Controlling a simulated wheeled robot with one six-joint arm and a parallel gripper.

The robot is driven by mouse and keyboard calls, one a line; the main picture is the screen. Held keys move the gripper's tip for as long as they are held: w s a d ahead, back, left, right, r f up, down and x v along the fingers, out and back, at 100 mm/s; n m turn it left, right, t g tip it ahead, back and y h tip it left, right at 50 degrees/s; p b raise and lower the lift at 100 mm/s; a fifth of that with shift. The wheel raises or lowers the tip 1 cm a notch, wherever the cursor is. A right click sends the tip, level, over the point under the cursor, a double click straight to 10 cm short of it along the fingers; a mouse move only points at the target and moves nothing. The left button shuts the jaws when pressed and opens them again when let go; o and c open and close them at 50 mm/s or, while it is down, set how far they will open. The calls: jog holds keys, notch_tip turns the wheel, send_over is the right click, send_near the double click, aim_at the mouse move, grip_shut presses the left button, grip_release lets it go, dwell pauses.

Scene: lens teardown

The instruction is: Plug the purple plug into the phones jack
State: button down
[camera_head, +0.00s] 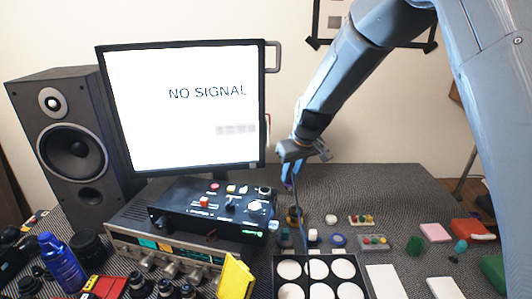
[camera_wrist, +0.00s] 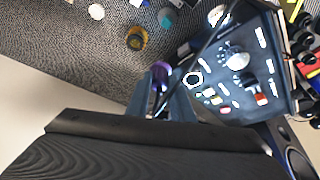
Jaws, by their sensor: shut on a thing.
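My gripper (camera_head: 289,183) hangs to the right of the black control box (camera_head: 180,212), above the table. It is shut on the purple plug (camera_wrist: 161,71), which shows between the fingertips in the wrist view. In the head view the plug is only a small purple patch. A dark cable (camera_head: 299,210) hangs from the gripper towards the table. In the wrist view the box (camera_wrist: 277,103) is right of the plug. A ringed round socket (camera_wrist: 193,79) sits near its edge, close beside the plug but apart in the picture. I cannot read its label, so whether it is the phones jack is unclear.
A monitor (camera_head: 185,108) reading NO SIGNAL stands behind the box, with a speaker (camera_head: 68,145) to its left. A silver unit (camera_head: 122,237) lies under the box. A tray with white round wells (camera_head: 281,262) and several small parts occupy the front and right.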

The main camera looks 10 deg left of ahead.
notch_tip(320, 180, up, 7)
jog(key=n, duration=0.2)
send_over(267, 197)
jog(key=w, duration=0.1)
notch_tip(267, 197, down, 6)
jog(key=b, duration=0.2)
jog(key=shift+a+g+y+b, duration=0.3)
jog(key=shift+g+y+b, duration=0.05)
jog(key=shift+g+y, duration=0.05)
jog(key=shift+d, duration=0.15)
jog(key=shift+f+b, duration=1.2)
jog(key=shift+f, duration=0.55)
dwell(1.4)
jog(key=c, duration=1.5)
grip_release()
jog(key=shift+r, duration=0.15)
